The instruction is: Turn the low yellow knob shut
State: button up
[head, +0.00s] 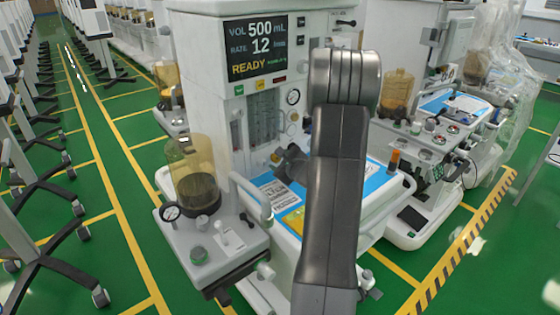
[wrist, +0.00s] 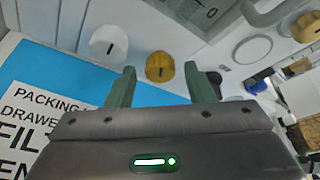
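The low yellow knob (wrist: 160,67) is on the white front panel of the anaesthesia machine, just above the blue worktop. It has a short dark mark on its face. In the head view it shows as a small yellow spot (head: 275,158) beside my gripper. My gripper (wrist: 161,70) is open, with one green finger to each side of the knob in the wrist view. I cannot tell whether the fingertips reach past its face or touch it. In the head view my gripper (head: 282,155) is small and dark, partly hidden by my arm.
A white knob (wrist: 108,42) sits left of the yellow one, and another yellow knob (wrist: 306,27) is at the upper right. A printed label (wrist: 40,115) lies on the blue worktop (wrist: 85,75). The display (head: 254,47) reads READY. An amber canister (head: 192,170) stands left.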

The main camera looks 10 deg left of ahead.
jog(key=c, duration=0.8)
jog(key=shift+c, duration=0.2)
jog(key=shift+r+p, duration=0.15)
jog(key=shift+p, duration=0.2)
jog(key=m+g+p, duration=0.1)
jog(key=m+p, duration=0.1)
jog(key=shift+w+d+r+p, duration=0.1)
jog(key=shift+r+p, duration=0.05)
jog(key=shift+p, duration=0.2)
jog(key=shift+w+m+g+y+p, duration=0.1)
jog(key=shift+m+g+y+p, duration=0.55)
jog(key=shift+m+p, duration=0.6)
jog(key=shift+d+f, duration=0.1)
jog(key=shift+f, duration=0.1)
jog(key=o, duration=1)
